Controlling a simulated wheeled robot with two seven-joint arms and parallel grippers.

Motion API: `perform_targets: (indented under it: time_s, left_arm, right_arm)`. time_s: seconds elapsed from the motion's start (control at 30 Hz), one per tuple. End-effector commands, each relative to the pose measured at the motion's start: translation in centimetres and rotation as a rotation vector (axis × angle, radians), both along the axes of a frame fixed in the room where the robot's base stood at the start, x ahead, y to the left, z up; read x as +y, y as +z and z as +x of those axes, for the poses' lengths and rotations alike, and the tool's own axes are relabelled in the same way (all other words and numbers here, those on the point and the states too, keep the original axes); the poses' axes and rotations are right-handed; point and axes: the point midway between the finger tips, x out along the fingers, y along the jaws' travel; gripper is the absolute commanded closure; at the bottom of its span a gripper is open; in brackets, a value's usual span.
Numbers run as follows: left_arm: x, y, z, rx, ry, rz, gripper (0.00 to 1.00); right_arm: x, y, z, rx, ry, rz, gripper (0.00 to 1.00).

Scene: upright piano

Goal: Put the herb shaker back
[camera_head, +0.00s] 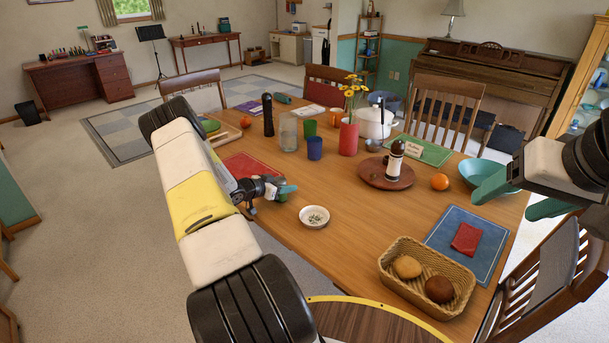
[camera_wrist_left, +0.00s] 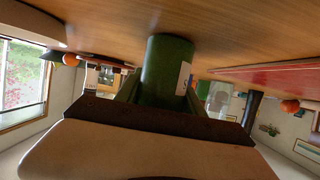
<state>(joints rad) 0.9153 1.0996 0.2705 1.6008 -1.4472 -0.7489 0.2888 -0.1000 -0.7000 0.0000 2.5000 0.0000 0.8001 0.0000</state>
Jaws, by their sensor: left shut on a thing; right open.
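My left gripper (camera_head: 275,190) is at the near left edge of the table, beside the small white bowl (camera_head: 314,216). In the left wrist view it is shut on a dark green cylinder with a pale label, which looks like the herb shaker (camera_wrist_left: 166,68). The shaker cannot be made out clearly in the head view. A round wooden turntable (camera_head: 370,177) stands on the table to the right, with a dark and white mill (camera_head: 396,158) upright on it. My right gripper (camera_head: 520,198) is open and empty over the table's right edge.
A bread basket (camera_head: 425,268), blue placemat (camera_head: 462,235), orange (camera_head: 440,182) and teal bowl (camera_head: 484,171) are on the right side. Cups, a red vase (camera_head: 348,138) and a white pot (camera_head: 374,123) stand farther back. Bare wood lies between bowl and turntable.

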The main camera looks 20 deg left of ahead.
Motion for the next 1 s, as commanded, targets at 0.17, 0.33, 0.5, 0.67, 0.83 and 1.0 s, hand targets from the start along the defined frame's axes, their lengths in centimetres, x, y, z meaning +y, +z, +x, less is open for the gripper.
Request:
perform_targets:
  time_s: [0.17, 0.33, 0.5, 0.67, 0.83, 1.0]
  left_arm:
    - [0.0, -0.1, 0.0, 0.0, 0.0, 0.0, 0.33]
    - [0.0, -0.1, 0.0, 0.0, 0.0, 0.0, 0.33]
    - [0.0, 0.1, 0.0, 0.0, 0.0, 0.0, 0.33]
    - [0.8, 0.9, -1.6, 0.002, 0.002, 0.001, 0.33]
    - [2.1, 2.4, -4.8, 0.001, 0.001, 0.002, 0.33]
    - [3.3, 3.7, -7.7, 0.001, 0.001, 0.002, 0.33]
  right_arm:
    - [0.0, 0.0, 0.0, 0.0, 0.0, 0.0, 0.31]
    - [0.0, 0.0, 0.0, 0.0, 0.0, 0.0, 0.31]
    - [0.0, 0.0, 0.0, 0.0, 0.0, 0.0, 0.31]
    - [0.0, 0.0, 0.0, 0.0, 0.0, 0.0, 0.31]
    - [0.0, 0.0, 0.0, 0.0, 0.0, 0.0, 0.31]
    - [0.0, 0.0, 0.0, 0.0, 0.0, 0.0, 0.31]
